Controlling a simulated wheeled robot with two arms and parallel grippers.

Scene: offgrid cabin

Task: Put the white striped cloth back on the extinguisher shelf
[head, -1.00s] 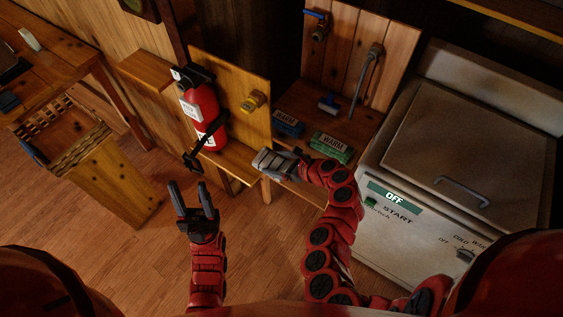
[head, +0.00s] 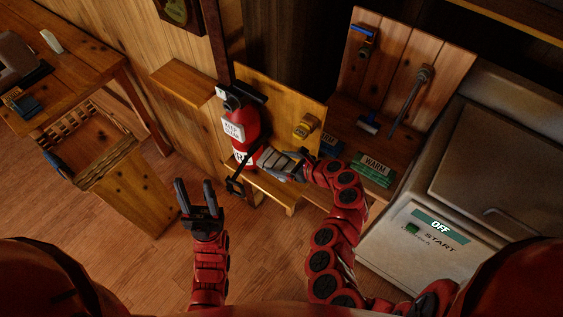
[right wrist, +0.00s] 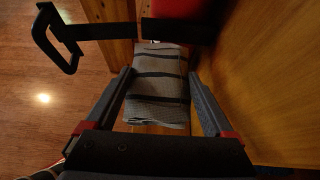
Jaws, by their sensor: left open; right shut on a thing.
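The white striped cloth (right wrist: 158,88) looks grey with dark stripes and is folded. It lies between the fingers of my right gripper (right wrist: 160,100), which is shut on it. In the head view my right gripper (head: 284,165) holds the cloth at the extinguisher shelf (head: 272,190), close to the right of the red extinguisher (head: 247,130). In the right wrist view wood lies just below the cloth; I cannot tell whether they touch. My left gripper (head: 197,195) is open and empty, in front of the shelf and to its left.
A green WARM pack (head: 373,170) lies on the bench to the right. A wooden crate (head: 130,190) stands at left.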

